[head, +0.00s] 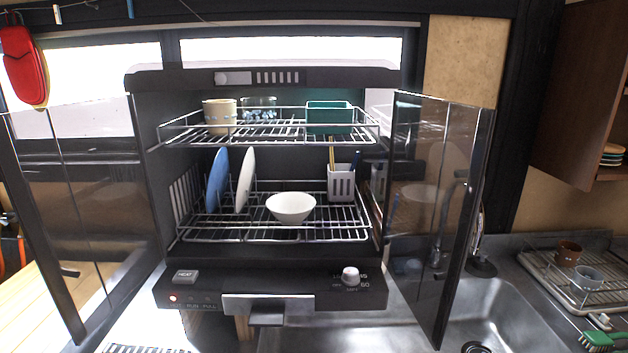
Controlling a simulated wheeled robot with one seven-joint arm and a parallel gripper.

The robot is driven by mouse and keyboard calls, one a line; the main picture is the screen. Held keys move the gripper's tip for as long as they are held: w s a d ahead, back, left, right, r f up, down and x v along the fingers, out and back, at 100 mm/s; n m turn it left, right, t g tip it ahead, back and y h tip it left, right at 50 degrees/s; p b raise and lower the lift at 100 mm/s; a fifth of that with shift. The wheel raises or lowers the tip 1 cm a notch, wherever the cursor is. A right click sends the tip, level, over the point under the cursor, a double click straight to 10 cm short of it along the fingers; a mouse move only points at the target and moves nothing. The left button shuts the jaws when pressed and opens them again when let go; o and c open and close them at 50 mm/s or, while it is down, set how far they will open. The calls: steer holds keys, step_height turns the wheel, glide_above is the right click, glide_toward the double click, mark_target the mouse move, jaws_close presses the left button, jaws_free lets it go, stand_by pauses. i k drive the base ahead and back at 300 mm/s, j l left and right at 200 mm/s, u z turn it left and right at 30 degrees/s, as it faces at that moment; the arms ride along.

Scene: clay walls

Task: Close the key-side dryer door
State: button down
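The dish dryer (270,270) stands in the middle of the head view, with both see-through, dark-framed doors swung open. The left door (85,215) is open wide on the side of the HEAT key (185,276). The right door (432,210) is open on the side of the round white knob (350,276), in front of the sink. Each door has a small dark handle near its free edge. A red light glows below the HEAT key. My gripper is not in view.
Inside, two wire racks (270,232) hold plates, a white bowl (291,207), cups and a utensil holder (341,183). A metal sink (490,318) and a small rack with cups (580,285) are at right.

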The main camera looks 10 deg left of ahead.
mark_target(76, 177)
steer(key=k+j+u, duration=0.15)
steer(key=j, duration=0.55)
steer(key=k+j+u, duration=0.15)
steer(key=j, duration=0.5)
steer(key=j+u, duration=0.15)
steer(key=j, duration=0.55)
steer(key=k, duration=0.05)
